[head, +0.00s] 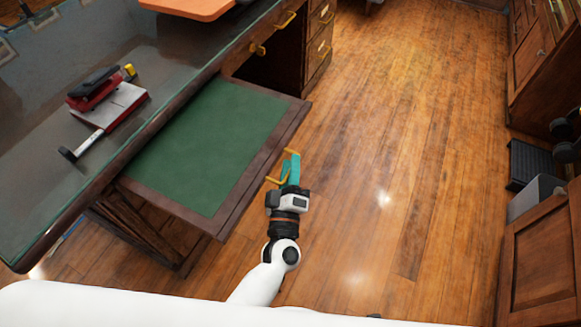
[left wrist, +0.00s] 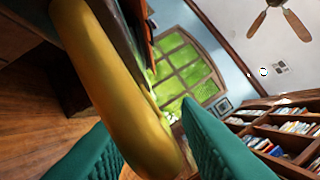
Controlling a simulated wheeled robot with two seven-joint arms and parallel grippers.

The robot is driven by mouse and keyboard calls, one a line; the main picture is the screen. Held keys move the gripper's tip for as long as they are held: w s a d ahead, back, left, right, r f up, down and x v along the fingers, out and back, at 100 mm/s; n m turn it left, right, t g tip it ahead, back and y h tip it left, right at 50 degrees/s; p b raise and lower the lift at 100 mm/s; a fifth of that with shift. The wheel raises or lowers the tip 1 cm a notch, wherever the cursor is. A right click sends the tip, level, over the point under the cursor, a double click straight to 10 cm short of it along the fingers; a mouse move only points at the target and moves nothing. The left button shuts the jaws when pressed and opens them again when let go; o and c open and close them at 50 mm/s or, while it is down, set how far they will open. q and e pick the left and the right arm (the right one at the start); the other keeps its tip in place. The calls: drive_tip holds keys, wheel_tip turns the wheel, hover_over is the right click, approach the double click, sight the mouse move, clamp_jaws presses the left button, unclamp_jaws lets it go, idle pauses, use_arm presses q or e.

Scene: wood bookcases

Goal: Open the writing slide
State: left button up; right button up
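The writing slide (head: 215,140) is a flat board with a green top and a dark wooden frame. It stands well out from under the glass-topped desk in the head view. A brass handle (head: 272,180) is on its front edge; it also shows large and close in the left wrist view (left wrist: 112,80). My left gripper (head: 291,164) is at this handle, with teal fingers on both sides of it. The handle nearly fills the gap between the fingers in the left wrist view (left wrist: 150,135), and they look closed on it. My right gripper is not in view.
The desk top (head: 35,165) carries a red and white device (head: 108,105) and an orange board (head: 190,5). Desk drawers (head: 318,40) stand beyond the slide. Wooden cabinets (head: 540,265) line the right side. The wood floor (head: 400,150) between is clear.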

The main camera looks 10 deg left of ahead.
use_arm(q)
drive_tip(key=v, duration=1.2)
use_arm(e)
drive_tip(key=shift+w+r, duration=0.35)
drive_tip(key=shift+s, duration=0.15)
